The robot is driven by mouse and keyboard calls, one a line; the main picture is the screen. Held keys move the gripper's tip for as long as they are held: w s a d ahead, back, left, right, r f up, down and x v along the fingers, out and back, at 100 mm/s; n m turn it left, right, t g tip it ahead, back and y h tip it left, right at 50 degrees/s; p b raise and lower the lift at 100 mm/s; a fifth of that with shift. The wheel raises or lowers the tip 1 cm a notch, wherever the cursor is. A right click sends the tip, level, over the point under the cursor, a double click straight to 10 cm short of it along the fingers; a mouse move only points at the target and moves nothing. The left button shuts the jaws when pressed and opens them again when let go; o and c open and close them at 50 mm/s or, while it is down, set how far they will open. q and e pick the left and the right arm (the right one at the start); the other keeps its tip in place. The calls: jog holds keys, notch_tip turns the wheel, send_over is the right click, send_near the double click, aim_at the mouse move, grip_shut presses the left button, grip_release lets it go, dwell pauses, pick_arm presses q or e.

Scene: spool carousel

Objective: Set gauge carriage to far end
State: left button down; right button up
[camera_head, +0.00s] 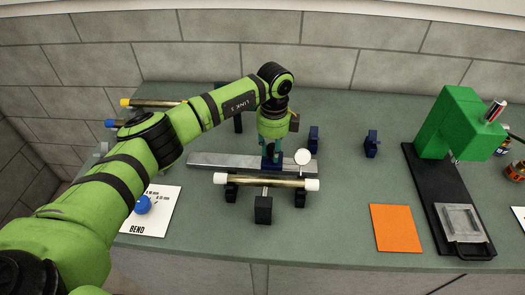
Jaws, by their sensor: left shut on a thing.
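The gauge carriage (269,164) is a small dark blue block on a long grey rail (225,160), to the right of the rail's middle. My left gripper (272,155) comes down on it from above and is shut on it; the fingers hide part of the block. A white round dial (302,157) shows just right of the carriage, near the rail's right end. A brass tube (266,181) with white end caps lies on black supports in front of the rail. My right gripper is not in view.
A green press (455,125) on a black base stands at right. An orange square (396,228) lies left of it. Blue-black holders (371,144) stand behind. A white card marked BEND (150,222) with a blue knob (143,204) is at left. Table between rail and orange square is clear.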

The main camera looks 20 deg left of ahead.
aim_at(273, 147)
pick_arm(q)
jog(key=shift+d, duration=0.15)
jog(key=c, duration=0.9)
grip_release()
jog(key=shift+c, duration=0.2)
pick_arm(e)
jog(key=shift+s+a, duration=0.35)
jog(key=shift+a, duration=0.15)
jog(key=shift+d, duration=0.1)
pick_arm(q)
jog(key=shift+r, duration=0.2)
notch_tip(273, 147, up, 12)
jog(key=shift+f, duration=0.2)
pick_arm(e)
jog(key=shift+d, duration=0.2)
